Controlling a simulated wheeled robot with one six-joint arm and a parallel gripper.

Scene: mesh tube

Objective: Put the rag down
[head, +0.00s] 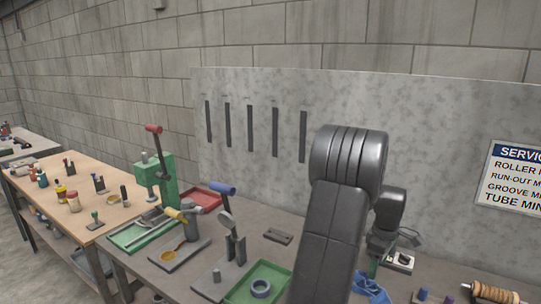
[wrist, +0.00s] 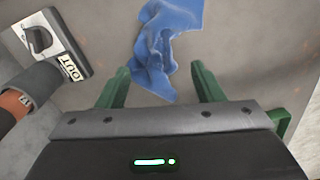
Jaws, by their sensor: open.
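The blue rag (wrist: 168,42) lies crumpled on the grey bench top in the wrist view. Its lower end reaches between the green fingers of my gripper (wrist: 160,82). The fingers stand wide apart, with a gap on each side of the cloth. In the head view the rag (head: 370,288) shows at the bottom, partly hidden behind my arm. My gripper is mostly hidden there, with a bit of green finger (head: 373,268) just above the rag.
A grey block with an "OUT" label (wrist: 48,45) stands left of the rag. A green tray (head: 270,277) holding a blue ring lies left of my arm. A copper-wound roller (head: 492,293) lies at right. The grey back panel (head: 345,100) rises behind the bench.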

